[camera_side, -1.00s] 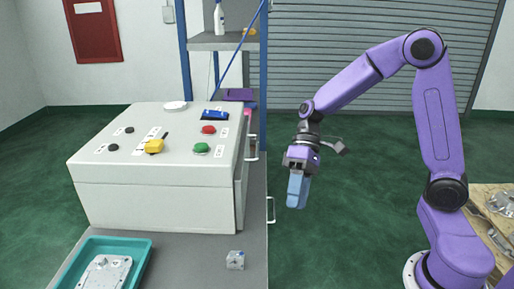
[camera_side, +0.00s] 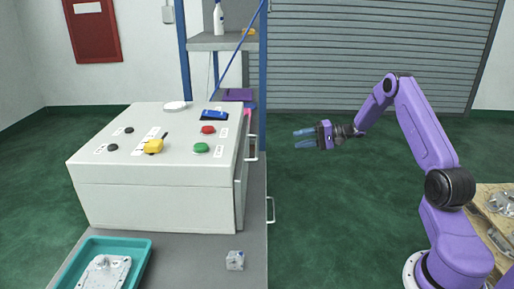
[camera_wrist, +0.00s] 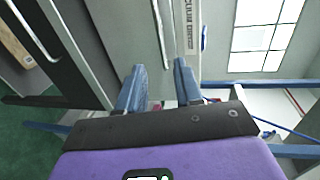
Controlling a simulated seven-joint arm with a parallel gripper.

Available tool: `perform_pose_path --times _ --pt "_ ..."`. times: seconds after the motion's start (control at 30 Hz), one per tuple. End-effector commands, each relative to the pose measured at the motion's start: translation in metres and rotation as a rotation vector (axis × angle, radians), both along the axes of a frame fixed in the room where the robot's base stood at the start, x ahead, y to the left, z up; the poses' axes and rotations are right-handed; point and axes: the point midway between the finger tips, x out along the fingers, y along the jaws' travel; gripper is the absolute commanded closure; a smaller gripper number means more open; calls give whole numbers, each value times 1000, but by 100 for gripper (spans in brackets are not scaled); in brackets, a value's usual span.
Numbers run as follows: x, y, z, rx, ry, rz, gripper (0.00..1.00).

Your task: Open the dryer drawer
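The dryer is a large white box (camera_side: 155,195) on the bench at the left in the side view. Its front faces right, and a white bar handle (camera_side: 253,148) stands out from it. In the wrist view this handle (camera_wrist: 160,35) runs up the picture beside a label reading "VACUUM DRYER" (camera_wrist: 188,25). The drawer front looks closed. My gripper (camera_side: 303,138) points left toward the handle, a short gap to its right. In the wrist view its two blue fingers (camera_wrist: 159,82) are apart and empty, with the handle beyond the gap between them.
A second handle (camera_side: 270,210) is lower on the bench front and shows in the wrist view (camera_wrist: 35,30). A teal tray (camera_side: 140,252) and a small metal casting (camera_side: 235,260) lie on the bench. Buttons and a yellow item (camera_side: 153,146) are on the dryer top. Open floor surrounds my gripper.

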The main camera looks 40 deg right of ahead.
Motion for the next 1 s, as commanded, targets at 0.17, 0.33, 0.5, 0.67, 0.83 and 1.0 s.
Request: perform_pose_path --times 0.17,0.33,0.5,0.67,0.83,1.0 --pt "21 23 -7 1 2 6 65" --pt "43 46 -13 0 3 7 65" --pt "65 68 -20 0 4 7 65" --pt "85 88 -25 0 4 7 65" --pt "102 104 -30 -1 3 6 65" --pt "110 112 -32 1 4 4 65"
